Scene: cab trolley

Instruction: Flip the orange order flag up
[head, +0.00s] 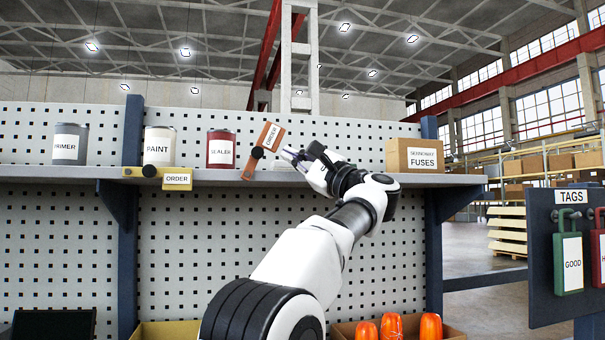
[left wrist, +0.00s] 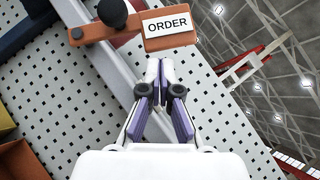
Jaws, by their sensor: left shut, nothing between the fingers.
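The orange order flag (head: 266,140) is at the shelf edge, to the right of the red sealer can. It stands up from its dark knob, tilted a little to the right, with its ORDER label near the top. In the left wrist view the flag (left wrist: 185,41) lies just beyond my fingertips. My left gripper (head: 286,154) is shut and empty, close to the right of the flag. Its closed fingers (left wrist: 160,66) show in the left wrist view. I cannot tell whether they touch the flag. My right gripper is not in view.
A yellow order flag (head: 178,180) lies level on the shelf edge at left. Primer (head: 70,145), paint (head: 159,147) and sealer (head: 221,150) cans stand on the shelf (head: 60,173). A fuses box (head: 411,155) is at right. Orange items (head: 391,326) sit in a bin below.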

